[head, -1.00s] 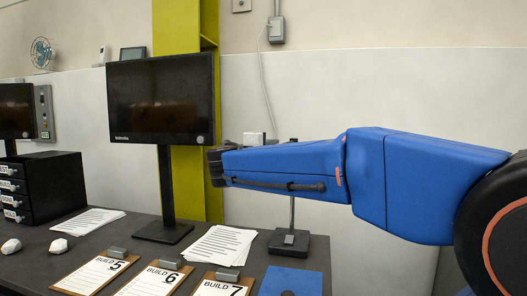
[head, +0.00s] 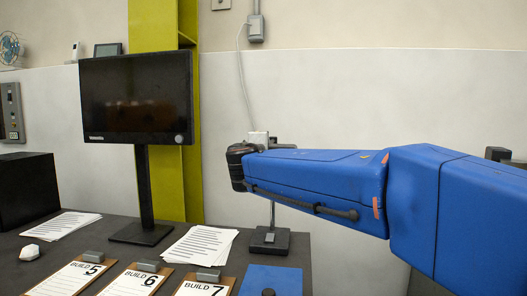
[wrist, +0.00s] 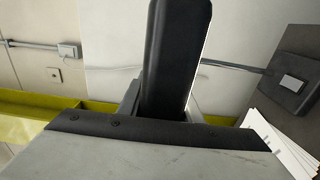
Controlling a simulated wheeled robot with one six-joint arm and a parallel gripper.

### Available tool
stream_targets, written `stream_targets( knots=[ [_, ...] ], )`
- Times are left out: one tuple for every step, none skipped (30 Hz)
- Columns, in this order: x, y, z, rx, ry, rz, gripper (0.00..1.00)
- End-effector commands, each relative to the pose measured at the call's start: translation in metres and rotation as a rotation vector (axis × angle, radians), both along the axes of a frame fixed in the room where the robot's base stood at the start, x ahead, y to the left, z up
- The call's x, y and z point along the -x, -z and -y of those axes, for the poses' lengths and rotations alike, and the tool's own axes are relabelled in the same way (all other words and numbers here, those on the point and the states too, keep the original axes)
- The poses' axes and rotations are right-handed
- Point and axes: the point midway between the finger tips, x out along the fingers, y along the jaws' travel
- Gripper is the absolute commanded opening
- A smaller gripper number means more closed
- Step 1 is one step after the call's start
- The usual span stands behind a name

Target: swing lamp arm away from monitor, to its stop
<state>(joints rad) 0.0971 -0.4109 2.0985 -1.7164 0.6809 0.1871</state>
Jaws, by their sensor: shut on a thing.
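The lamp's dark base (head: 268,241) stands on the desk right of the monitor, with its thin post (head: 272,212) upright. The post's upper part passes behind my arm, and a small dark piece (head: 281,141) shows above it. My gripper (head: 240,166) is right of the monitor (head: 136,97), apart from it in the picture. In the wrist view, the dark lamp arm (wrist: 178,55) runs up from between the fingers of my gripper (wrist: 167,105), which is shut on it. In the head view my arm hides most of the lamp arm.
Paper sheets (head: 200,246) lie between the monitor stand and the lamp base. A yellow-green column (head: 170,185) stands behind the monitor.

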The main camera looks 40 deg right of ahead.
Motion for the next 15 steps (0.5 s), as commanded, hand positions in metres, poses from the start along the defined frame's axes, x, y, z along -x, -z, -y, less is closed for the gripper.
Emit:
stream_targets(
  knots=[
    [0.0017, 0.0029, 0.0018, -0.002, 0.006, -0.004, 0.0],
    [0.0018, 0.0029, 0.0019, -0.002, 0.007, -0.004, 0.0],
    [0.0019, 0.0029, 0.0019, -0.002, 0.007, -0.004, 0.0],
    [0.0019, 0.003, 0.002, -0.002, 0.007, -0.004, 0.0],
    [0.0021, 0.003, 0.0022, -0.002, 0.008, -0.004, 0.0],
    [0.0022, 0.003, 0.0022, -0.002, 0.008, -0.004, 0.0],
    [0.0022, 0.0031, 0.0023, -0.002, 0.009, -0.004, 0.0],
    [0.0023, 0.0031, 0.0024, -0.002, 0.009, -0.004, 0.34],
    [0.0023, 0.0029, 0.0024, -0.001, 0.009, -0.003, 0.43],
    [0.0022, 0.0027, 0.0023, -0.001, 0.009, -0.003, 0.5],
    [0.0021, 0.0025, 0.0022, -0.001, 0.008, -0.003, 0.5],
    [0.0019, 0.0022, 0.002, -0.001, 0.008, -0.003, 0.5],
    [0.0019, 0.002, 0.0019, -0.001, 0.007, -0.002, 0.5],
    [0.0018, 0.0019, 0.0019, -0.001, 0.007, -0.002, 0.5],
    [0.0017, 0.0017, 0.0017, -0.001, 0.007, -0.002, 0.5]
  ],
)
